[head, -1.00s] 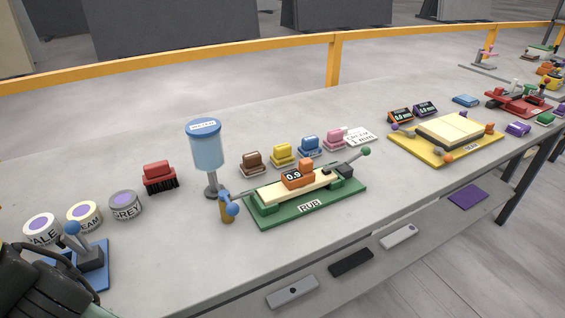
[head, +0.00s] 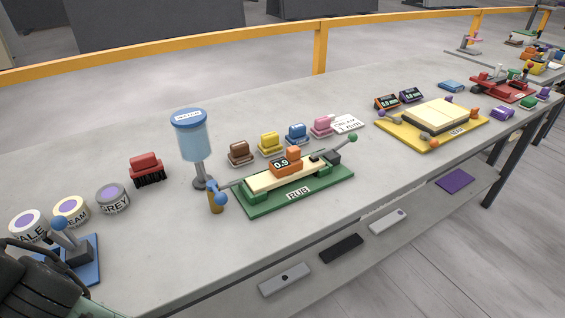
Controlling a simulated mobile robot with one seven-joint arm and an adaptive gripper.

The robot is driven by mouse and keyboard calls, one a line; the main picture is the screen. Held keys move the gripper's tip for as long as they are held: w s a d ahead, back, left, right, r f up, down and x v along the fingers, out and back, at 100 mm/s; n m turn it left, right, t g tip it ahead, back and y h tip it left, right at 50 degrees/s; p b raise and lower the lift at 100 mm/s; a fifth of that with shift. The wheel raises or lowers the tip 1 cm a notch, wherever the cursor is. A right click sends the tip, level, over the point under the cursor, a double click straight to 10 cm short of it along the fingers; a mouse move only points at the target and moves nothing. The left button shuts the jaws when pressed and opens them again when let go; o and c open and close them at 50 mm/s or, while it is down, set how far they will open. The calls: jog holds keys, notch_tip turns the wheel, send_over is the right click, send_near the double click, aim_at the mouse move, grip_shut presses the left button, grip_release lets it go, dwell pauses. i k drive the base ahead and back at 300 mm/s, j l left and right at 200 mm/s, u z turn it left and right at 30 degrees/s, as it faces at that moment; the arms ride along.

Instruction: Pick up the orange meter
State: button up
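A small meter with an orange edge and a dark display face (head: 387,102) stands on the stone slab behind the yellow fixture. A similar meter with a purple edge (head: 411,96) stands just to its right. Both displays show small green figures. An orange block marked 0.9 (head: 282,165) sits on top of the green RUB fixture (head: 300,203). My gripper's fingers are not in view. Only a dark part of my arm shows at the lower left, far from the orange-edged meter.
The yellow fixture (head: 388,121) lies in front of the meters. A blue-topped dispenser (head: 190,140), a red brush (head: 145,164), colored blocks and labelled tins stand on the left half. A yellow rail (head: 320,48) runs behind. Bare slab lies left of the meters, behind the blocks.

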aim_at(292, 162)
jog(key=i+j+z, duration=0.1)
jog(key=z, duration=0.3)
jog(key=i+j+z, duration=0.1)
jog(key=z, duration=0.35)
jog(key=j+z, duration=0.15)
jog(key=z, duration=0.25)
